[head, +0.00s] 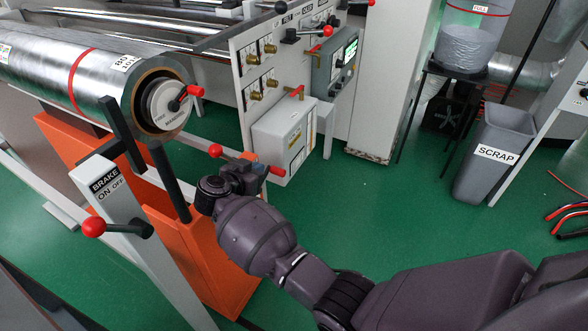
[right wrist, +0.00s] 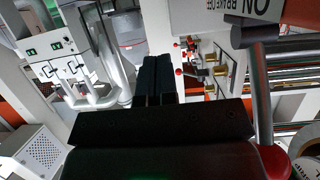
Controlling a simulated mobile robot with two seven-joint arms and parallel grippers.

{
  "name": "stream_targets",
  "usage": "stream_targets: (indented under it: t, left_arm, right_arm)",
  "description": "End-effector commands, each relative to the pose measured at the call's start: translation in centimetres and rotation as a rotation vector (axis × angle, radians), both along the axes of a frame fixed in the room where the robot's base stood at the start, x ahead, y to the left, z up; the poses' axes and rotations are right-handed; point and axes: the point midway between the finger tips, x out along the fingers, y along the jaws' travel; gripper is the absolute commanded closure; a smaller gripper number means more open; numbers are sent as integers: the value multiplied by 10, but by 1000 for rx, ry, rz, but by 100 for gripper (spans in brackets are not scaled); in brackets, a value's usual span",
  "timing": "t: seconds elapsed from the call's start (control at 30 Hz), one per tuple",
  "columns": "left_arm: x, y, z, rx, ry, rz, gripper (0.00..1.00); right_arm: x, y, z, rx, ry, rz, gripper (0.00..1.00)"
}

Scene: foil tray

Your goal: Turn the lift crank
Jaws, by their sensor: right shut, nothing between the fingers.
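My right gripper (head: 238,172) is in the middle of the head view, in front of the orange stand. In the right wrist view its dark fingers (right wrist: 158,68) are together with nothing between them. A red knob (head: 215,151) on a thin dark arm shows just beyond the gripper, and a red grip (head: 276,171) shows to its right. The gripper partly hides what they join to. No handle is labelled as the lift crank, so I cannot tell for certain which one it is. My left gripper is not in view.
A brake post (head: 110,190) with a red-knobbed lever (head: 94,227) stands at left. A large foil roll (head: 70,75) lies above the orange stand (head: 215,260). A valve panel (head: 262,65) stands behind. A scrap bin (head: 490,165) is at right, with clear green floor (head: 350,215) between.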

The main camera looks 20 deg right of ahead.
Motion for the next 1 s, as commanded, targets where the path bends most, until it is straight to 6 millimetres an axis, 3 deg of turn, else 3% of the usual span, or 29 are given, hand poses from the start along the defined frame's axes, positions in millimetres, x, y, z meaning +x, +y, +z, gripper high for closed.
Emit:
stream_targets:
  t: [0.1,0.23,0.67,0.83,1.0]
  left_arm:
    - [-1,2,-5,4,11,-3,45]
    - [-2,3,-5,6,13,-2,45]
    - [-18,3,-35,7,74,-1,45]
    - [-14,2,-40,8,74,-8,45]
    - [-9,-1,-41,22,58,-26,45]
  right_arm:
    - [-9,23,-8,25,13,29,100]
    - [-7,24,-8,30,12,37,100]
    - [31,-27,-39,27,17,34,100]
    - [48,-48,-50,26,17,33,100]
    - [52,-54,-73,27,20,34,100]
